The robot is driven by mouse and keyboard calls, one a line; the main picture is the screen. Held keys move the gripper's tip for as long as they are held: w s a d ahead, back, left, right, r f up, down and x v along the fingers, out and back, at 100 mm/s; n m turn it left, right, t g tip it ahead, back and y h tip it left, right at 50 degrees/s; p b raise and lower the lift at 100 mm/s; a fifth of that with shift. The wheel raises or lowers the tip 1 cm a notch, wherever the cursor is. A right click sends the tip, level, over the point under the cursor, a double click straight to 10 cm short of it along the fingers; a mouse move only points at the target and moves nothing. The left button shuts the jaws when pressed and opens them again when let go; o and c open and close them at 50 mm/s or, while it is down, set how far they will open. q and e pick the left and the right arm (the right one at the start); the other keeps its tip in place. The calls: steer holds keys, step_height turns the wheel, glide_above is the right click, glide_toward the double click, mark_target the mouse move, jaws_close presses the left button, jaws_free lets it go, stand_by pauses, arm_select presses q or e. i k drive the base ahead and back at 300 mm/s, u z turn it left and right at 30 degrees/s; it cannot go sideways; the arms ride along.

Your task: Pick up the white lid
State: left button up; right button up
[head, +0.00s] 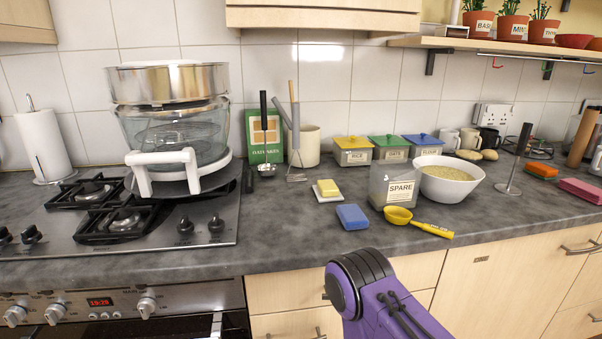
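I cannot pick out a separate white lid for certain. The clear container labelled SPARE (391,190) stands on the counter with no coloured lid visible on it. Three similar containers at the back have a yellow lid (353,142), a green lid (388,140) and a blue lid (423,138). A small flat white piece (329,198) lies under a yellow block (328,187). A purple and black link of my own arm shows at the bottom, in front of the counter. Neither gripper is in view.
A glass cooker with white handles (166,157) stands on the hob at left. A blue sponge (352,217), a yellow scoop (398,215) and a white bowl (450,184) sit near SPARE. The counter (285,237) is clear at the front, left of the sponge.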

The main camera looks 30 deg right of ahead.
mark_target(396, 182)
steer(key=u, duration=1.5)
steer(key=k, duration=1.1)
steer(key=z, duration=1.95)
